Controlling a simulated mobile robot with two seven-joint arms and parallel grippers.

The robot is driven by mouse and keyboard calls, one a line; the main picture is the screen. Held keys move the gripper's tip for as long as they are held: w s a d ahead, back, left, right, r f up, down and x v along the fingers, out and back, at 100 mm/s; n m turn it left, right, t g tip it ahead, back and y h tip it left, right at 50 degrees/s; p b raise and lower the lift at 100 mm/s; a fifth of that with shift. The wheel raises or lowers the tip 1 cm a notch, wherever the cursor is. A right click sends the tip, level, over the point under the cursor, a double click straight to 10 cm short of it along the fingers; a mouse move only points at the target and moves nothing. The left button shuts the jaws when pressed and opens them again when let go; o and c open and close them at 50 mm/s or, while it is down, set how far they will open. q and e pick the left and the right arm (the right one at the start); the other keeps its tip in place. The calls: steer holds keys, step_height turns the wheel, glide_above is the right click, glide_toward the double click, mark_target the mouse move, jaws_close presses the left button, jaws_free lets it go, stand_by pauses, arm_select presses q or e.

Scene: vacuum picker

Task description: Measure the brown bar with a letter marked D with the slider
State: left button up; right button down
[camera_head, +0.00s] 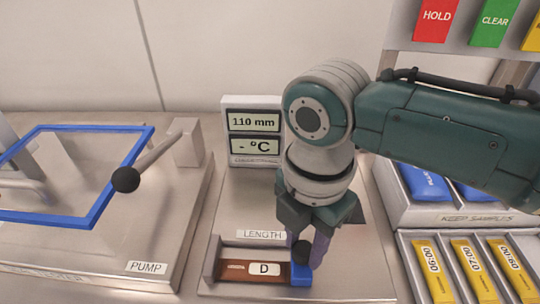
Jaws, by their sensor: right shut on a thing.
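The brown bar (240,271) with a white label marked D lies in the tray of the length gauge, below the LENGTH label. The blue slider (300,274) with a dark round knob (301,252) stands at the bar's right end; they look in contact or nearly so. My right gripper (308,258) points down over the slider, shut on its knob. The display (254,122) above reads 110 mm, and the lower line shows - °C. My left gripper is not in view.
At left is the PUMP station with a blue frame (97,128) and a lever with a black ball (126,179). At right are yellow time-marked packets (471,270) and a KEEP SAMPLES bin (395,205) with blue packets. HOLD (436,18) and CLEAR (495,20) panels are above.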

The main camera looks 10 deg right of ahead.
stand_by(0.8)
steer(key=d+p, duration=0.1)
steer(key=s+d+p, duration=0.1)
steer(key=d, duration=0.1)
steer(key=shift+d+r, duration=0.15)
steer(key=shift+d, duration=0.2)
steer(key=shift+c, duration=2.4)
jaws_free()
